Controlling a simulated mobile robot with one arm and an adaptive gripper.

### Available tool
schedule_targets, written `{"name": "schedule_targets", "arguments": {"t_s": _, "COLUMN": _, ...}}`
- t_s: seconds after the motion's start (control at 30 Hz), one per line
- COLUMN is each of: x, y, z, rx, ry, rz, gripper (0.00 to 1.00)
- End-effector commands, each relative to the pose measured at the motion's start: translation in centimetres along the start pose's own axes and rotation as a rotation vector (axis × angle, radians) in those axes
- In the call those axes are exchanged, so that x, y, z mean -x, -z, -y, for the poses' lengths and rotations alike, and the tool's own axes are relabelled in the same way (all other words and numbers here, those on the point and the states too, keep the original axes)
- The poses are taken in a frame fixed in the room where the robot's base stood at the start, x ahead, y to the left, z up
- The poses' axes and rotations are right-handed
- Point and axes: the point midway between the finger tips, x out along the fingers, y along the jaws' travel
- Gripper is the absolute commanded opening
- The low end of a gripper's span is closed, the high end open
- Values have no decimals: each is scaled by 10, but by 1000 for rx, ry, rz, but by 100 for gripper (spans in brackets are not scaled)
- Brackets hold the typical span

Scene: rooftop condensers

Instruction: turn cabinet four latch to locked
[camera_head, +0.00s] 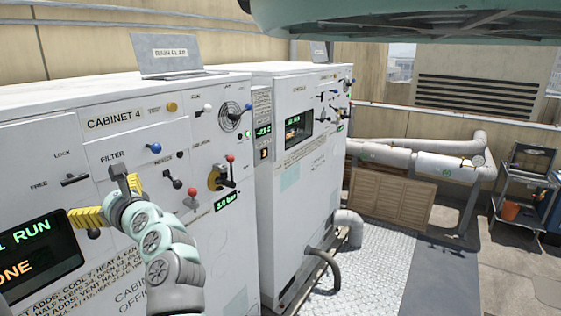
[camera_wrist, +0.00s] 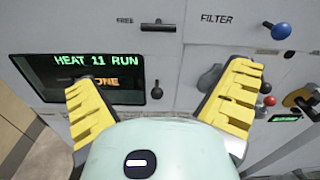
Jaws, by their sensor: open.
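Cabinet 4 (camera_head: 115,118) is a white control cabinet at the left in the head view. Its latch (camera_head: 74,180) is a small dark bar handle, lying about level, with a FREE label to its left and a LOCK label above. It shows at the top middle of the wrist view (camera_wrist: 157,27), beside the FREE label; LOCK is out of frame there. My gripper (camera_head: 112,200) has yellow fingers spread wide in front of the panel. In the wrist view the gap between the fingertips (camera_wrist: 160,76) is empty and lies below the latch, apart from it.
A display (camera_wrist: 90,78) reading HEAT 11 RUN sits below the latch. A blue-knobbed filter lever (camera_head: 153,148), a red knob (camera_head: 191,192) and a yellow-backed switch (camera_head: 218,178) project from the panel to the right. A second cabinet (camera_head: 300,165) stands further right.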

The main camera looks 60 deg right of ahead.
Motion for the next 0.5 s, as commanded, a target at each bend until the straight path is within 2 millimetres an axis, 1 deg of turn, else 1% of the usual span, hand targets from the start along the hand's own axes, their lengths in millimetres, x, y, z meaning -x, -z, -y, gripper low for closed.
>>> {"name": "schedule_targets", "arguments": {"t_s": 0.13, "x": -16, "y": -5, "z": -2, "rx": 1, "ry": -6, "rz": 4, "gripper": 100}}
{"name": "schedule_targets", "arguments": {"t_s": 0.5, "x": -62, "y": -5, "z": -1, "rx": 3, "ry": -4, "rz": 4, "gripper": 100}}
